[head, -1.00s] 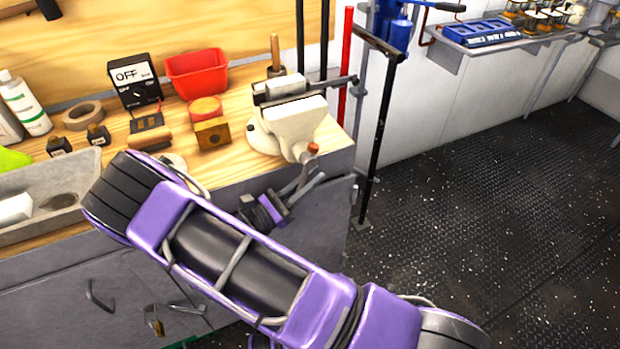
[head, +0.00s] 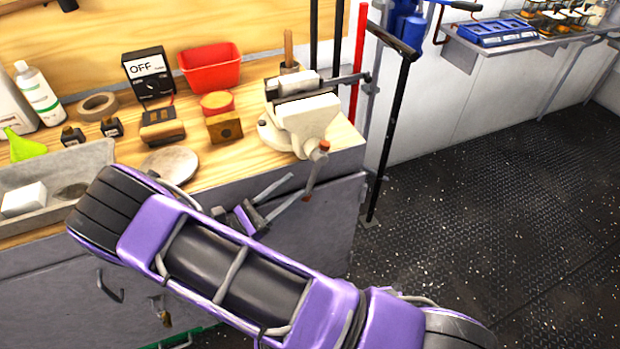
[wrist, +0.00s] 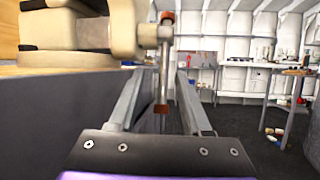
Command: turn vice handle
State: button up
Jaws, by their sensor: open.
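The cream-coloured vice (head: 308,122) is mounted at the right front corner of the wooden bench. Its handle (head: 313,178) is a thin bar with reddish-brown end knobs, hanging nearly upright below the vice's screw in front of the cabinet. My gripper (head: 298,184) is open, its two fingers pointing at the handle from the left. In the wrist view, the handle (wrist: 165,68) shows between the two fingertips (wrist: 162,74), with its lower knob low in the gap. I cannot tell if either finger touches it. The vice body (wrist: 85,30) fills the upper left there.
The bench top (head: 255,150) holds a red bin (head: 209,68), a meter (head: 147,73), a wooden block (head: 224,127) and bottles. A black T-handled pole (head: 392,130) stands right of the bench. Dark floor (head: 500,190) is free on the right.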

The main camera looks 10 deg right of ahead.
jog(key=a, duration=0.1)
jog(key=s+a, duration=0.1)
jog(key=a, duration=0.1)
jog(key=s+a, duration=0.1)
jog(key=shift+a, duration=0.2)
